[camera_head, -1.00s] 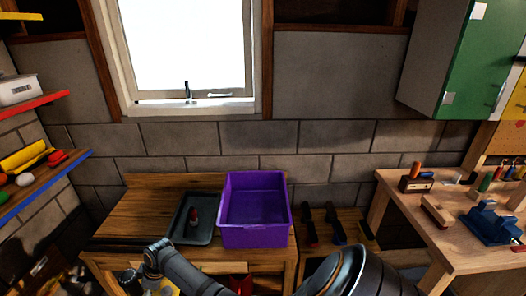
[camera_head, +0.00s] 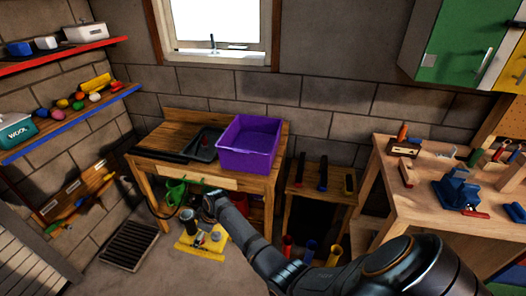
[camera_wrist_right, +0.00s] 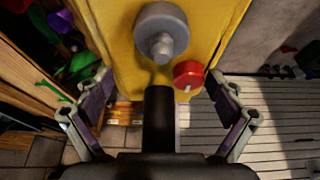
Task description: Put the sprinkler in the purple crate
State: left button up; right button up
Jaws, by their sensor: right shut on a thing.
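The purple crate (camera_head: 249,146) stands upright on the wooden table in the head view, and the part of its inside that shows looks empty. The sprinkler (camera_head: 191,247), with a yellow body, is low in front of the table. In the right wrist view the sprinkler (camera_wrist_right: 118,30) shows a grey round stub, a red knob and a black tube-like part. In the head view the right gripper (camera_head: 191,219) is lower than the tabletop and the crate. My left gripper is out of view.
A dark tray (camera_head: 205,144) lies left of the crate on the table (camera_head: 187,122). A small stand (camera_head: 318,200) with dark tools is to its right. The workbench (camera_head: 395,215) is at the right. A floor grate (camera_head: 130,245) lies at the left. Green items (camera_head: 174,192) sit under the table.

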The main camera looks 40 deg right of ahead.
aim_at(252, 149)
jog(key=z, duration=1.85)
jog(key=i+j, duration=0.95)
